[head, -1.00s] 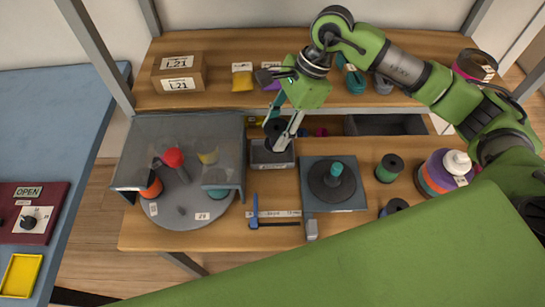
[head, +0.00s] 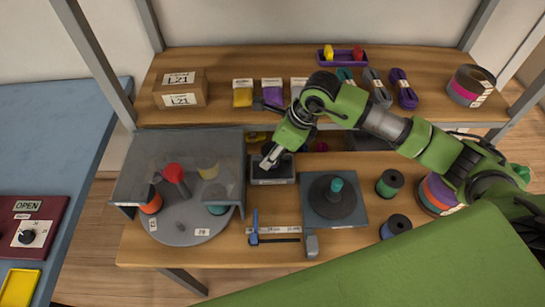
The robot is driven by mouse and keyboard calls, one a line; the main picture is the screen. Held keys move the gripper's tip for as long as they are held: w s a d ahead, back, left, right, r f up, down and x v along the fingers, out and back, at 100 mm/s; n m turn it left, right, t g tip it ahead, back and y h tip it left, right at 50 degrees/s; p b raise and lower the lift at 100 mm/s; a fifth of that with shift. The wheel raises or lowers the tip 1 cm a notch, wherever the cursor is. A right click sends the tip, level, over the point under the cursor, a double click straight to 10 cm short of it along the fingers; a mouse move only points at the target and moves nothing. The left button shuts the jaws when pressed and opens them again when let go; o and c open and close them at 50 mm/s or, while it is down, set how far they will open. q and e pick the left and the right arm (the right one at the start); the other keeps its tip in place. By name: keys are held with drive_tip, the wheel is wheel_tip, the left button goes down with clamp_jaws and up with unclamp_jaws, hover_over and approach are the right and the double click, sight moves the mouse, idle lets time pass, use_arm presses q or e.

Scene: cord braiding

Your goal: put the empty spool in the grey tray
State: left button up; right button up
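The grey tray (head: 272,181) is a small box on the bench, between the clear-covered turntable and the square dark plate. My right gripper (head: 268,162) points down into it from above. A dark shape, which looks like the black empty spool (head: 284,165), is at its fingers inside the tray, mostly hidden by them. I cannot tell whether the fingers still clamp it. My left gripper is out of view.
The covered turntable (head: 185,235) stands left of the tray. The dark plate (head: 333,216) with a teal-topped spindle is close on the right. A blue-handled tool (head: 255,230) lies in front. Green (head: 390,183) and blue (head: 395,226) spools stand farther right.

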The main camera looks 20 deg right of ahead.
wheel_tip(320, 180, down, 3)
drive_tip(key=shift+f+p, duration=0.1)
drive_tip(key=shift+p, duration=0.25)
drive_tip(key=shift+f, duration=0.1)
drive_tip(key=shift+f+b, duration=0.15)
drive_tip(key=shift+b, duration=0.15)
drive_tip(key=o, duration=1.1)
drive_tip(key=shift+c, duration=0.2)
drive_tip(key=shift+r, duration=0.2)
